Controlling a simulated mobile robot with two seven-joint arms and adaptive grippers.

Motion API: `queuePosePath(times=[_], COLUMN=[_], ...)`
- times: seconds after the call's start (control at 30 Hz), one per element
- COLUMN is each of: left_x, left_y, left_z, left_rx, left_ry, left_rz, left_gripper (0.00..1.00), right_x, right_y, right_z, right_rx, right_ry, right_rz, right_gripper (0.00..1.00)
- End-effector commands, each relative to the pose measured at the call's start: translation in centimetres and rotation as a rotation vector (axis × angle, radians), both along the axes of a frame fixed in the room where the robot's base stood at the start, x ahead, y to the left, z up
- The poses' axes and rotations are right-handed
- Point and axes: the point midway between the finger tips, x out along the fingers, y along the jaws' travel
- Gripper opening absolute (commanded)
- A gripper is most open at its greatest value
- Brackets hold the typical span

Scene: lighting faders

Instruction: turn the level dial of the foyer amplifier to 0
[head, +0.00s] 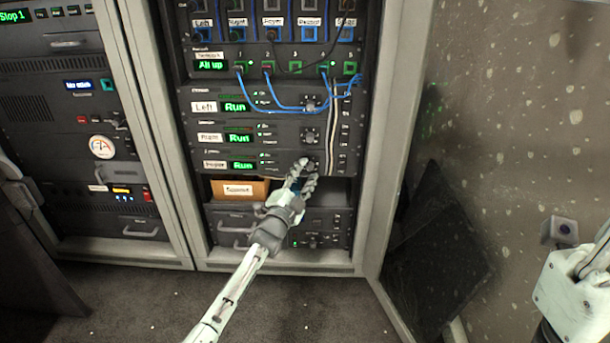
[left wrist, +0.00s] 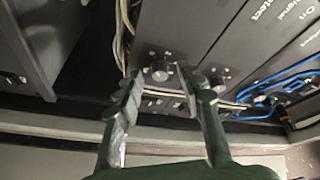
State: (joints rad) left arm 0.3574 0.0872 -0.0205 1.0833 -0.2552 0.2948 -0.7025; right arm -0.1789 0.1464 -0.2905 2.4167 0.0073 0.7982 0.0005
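The foyer amplifier (head: 205,165) is the lowest of three dark amplifiers in the rack. It has a white label and a green "Run" display (head: 243,165). My left gripper (head: 304,167) is at the right part of its front and hides its level dial in the head view. In the left wrist view, a black round dial (left wrist: 160,71) sits between the spread fingertips of my left gripper (left wrist: 163,78). Gaps show on both sides of the dial. The dial's setting is too small to read. My right gripper is not in view; part of my right arm shows at the right edge.
The right amplifier (head: 205,139) and left amplifier (head: 205,107) stack above, with dials of their own. Blue cables (head: 285,106) and pale cables hang beside the dials. Below is an open bay with a cardboard box (head: 240,189). A dark slanted panel (head: 435,255) stands to the right.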

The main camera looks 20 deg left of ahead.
Motion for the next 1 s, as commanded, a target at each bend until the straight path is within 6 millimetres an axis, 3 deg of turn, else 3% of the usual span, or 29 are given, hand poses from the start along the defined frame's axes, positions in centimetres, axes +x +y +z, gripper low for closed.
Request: queuePosePath(times=[0.17, 0.5, 0.7, 1.0], left_x=[-1.0, -7.7, -10.8, -11.9], left_y=[0.1, 0.6, 0.8, 0.9], left_z=[-0.3, -1.3, -1.7, -1.7], left_rx=[0.001, 0.0, 0.0, 0.0], left_ry=[0.002, 0.002, 0.001, -0.001], left_rz=[0.0, 0.0, 0.001, 0.0], left_gripper=[0.38, 0.38, 0.38, 0.38], right_x=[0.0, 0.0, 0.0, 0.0], right_y=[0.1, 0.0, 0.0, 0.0], right_z=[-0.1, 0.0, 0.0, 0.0], right_rx=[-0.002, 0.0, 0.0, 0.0], right_ry=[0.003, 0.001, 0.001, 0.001], right_rz=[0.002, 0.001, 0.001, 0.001], right_gripper=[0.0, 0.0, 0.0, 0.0])
